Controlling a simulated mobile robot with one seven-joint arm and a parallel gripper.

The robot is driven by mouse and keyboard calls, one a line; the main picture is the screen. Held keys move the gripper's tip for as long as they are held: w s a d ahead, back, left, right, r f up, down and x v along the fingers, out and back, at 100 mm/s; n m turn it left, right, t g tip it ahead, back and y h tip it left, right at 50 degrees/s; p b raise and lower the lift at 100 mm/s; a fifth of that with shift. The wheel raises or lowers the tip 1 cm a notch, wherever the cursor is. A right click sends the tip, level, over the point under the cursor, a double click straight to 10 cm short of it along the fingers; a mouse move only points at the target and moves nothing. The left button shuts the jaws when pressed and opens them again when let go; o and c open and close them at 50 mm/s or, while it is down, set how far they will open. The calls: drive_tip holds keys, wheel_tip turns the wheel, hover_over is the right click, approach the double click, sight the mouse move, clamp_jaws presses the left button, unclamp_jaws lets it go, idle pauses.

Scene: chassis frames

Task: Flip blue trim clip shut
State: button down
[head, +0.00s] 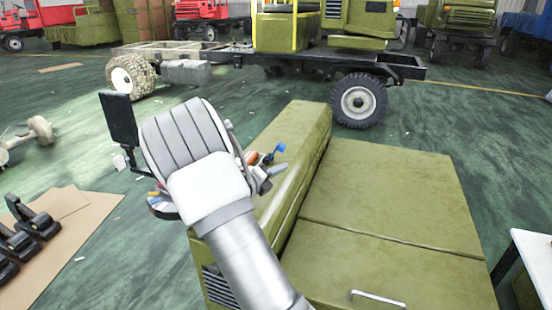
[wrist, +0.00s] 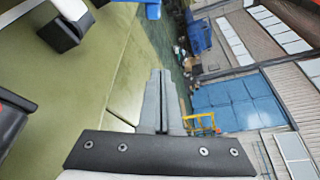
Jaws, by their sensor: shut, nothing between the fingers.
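A small blue piece, which looks like the blue trim clip (head: 279,149), stands above the top of the olive-green panel. In the wrist view a blue part (wrist: 152,9) shows at the top edge, cut off by the frame; I cannot tell if the clip is open or shut. My gripper (head: 281,169) is just below and beside the blue piece in the head view, partly hidden by my arm. In the wrist view my gripper (wrist: 161,72) has its two grey fingers pressed together, with nothing between them. The fingertips look apart from the blue part.
The long olive-green panel (head: 304,125) lies beside a wide olive hood (head: 390,195). An orange piece (head: 252,157) sits near the blue one. A black block with a white face (wrist: 62,33) shows at upper left in the wrist view. A truck chassis (head: 225,57) stands behind.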

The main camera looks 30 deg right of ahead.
drive_tip(key=shift+w+a+f+n, duration=0.25)
drive_tip(key=shift+w+f+n, duration=0.15)
drive_tip(key=shift+w, duration=0.1)
drive_tip(key=shift+r, duration=0.1)
drive_tip(key=b+x, duration=0.3)
drive_tip(key=x, duration=0.6)
drive_tip(key=shift+w+d, duration=0.1)
drive_tip(key=shift+d, duration=0.15)
drive_tip(key=w, duration=0.1)
drive_tip(key=w+a+r+b, duration=0.1)
drive_tip(key=shift+w+a+r, duration=0.15)
drive_tip(key=shift+w+a, duration=0.2)
drive_tip(key=shift+w, duration=0.05)
drive_tip(key=shift+w+a+r, duration=0.1)
drive_tip(key=shift+a+r, duration=0.05)
drive_tip(key=shift+r, duration=0.1)
